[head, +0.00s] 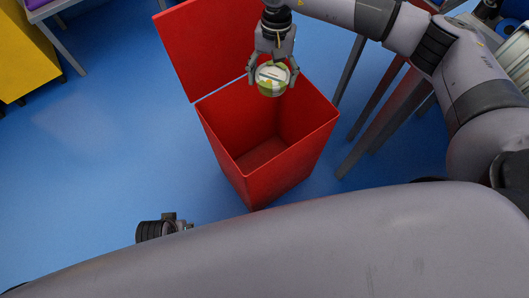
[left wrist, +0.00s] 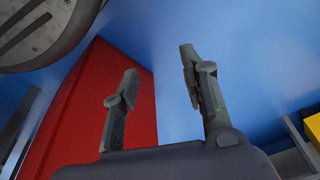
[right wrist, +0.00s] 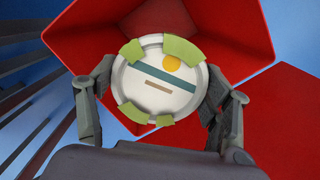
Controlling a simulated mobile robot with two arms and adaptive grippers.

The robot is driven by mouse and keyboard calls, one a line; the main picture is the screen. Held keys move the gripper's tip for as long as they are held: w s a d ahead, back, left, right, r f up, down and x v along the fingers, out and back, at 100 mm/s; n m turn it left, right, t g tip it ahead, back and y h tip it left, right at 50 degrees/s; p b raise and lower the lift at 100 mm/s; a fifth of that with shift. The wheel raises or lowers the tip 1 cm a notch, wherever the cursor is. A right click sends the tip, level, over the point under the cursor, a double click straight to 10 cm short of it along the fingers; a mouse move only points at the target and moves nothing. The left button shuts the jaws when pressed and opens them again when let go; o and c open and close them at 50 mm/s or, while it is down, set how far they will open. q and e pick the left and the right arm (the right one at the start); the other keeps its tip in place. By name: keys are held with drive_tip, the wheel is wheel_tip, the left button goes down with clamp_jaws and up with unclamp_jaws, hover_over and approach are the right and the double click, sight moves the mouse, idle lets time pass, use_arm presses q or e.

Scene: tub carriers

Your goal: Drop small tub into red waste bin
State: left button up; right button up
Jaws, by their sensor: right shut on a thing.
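The small tub (head: 272,79) is green and white with a round lid. My right gripper (head: 273,76) is shut on it, with a finger on each side, and holds it above the back part of the red waste bin's opening. In the right wrist view the tub's lid (right wrist: 160,85) faces the camera, white with green patches, a dark stripe and a yellow dot. The red waste bin (head: 232,150) stands on the floor with its lid tilted open at the back left, and its visible inside is empty. My left gripper (left wrist: 160,90) is open and empty, with its fingers apart.
A yellow cabinet (head: 25,55) stands at the far left beside a table with grey legs. Table legs (head: 365,110) stand close to the bin's right side. The blue floor (head: 100,130) left of the bin is clear.

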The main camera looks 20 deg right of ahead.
wheel_tip(320, 180, down, 5)
drive_tip(key=shift+r+b, duration=0.15)
drive_tip(key=shift+b, duration=0.85)
use_arm(q)
drive_tip(key=w+v, duration=0.1)
drive_tip(key=v, duration=0.7)
drive_tip(key=shift+w+r+t, duration=0.25)
drive_tip(key=shift+w+t, duration=0.05)
drive_tip(key=shift+w, duration=0.55)
use_arm(e)
drive_tip(key=shift+f, duration=0.35)
drive_tip(key=o, duration=1.4)
drive_tip(key=shift+d, duration=0.1)
drive_tip(key=r, duration=0.4)
drive_tip(key=w+r, duration=0.1)
drive_tip(key=r, duration=0.6)
drive_tip(key=shift+w+d+r, duration=0.3)
drive_tip(key=shift+d+r, duration=0.05)
drive_tip(key=shift+r, duration=0.05)
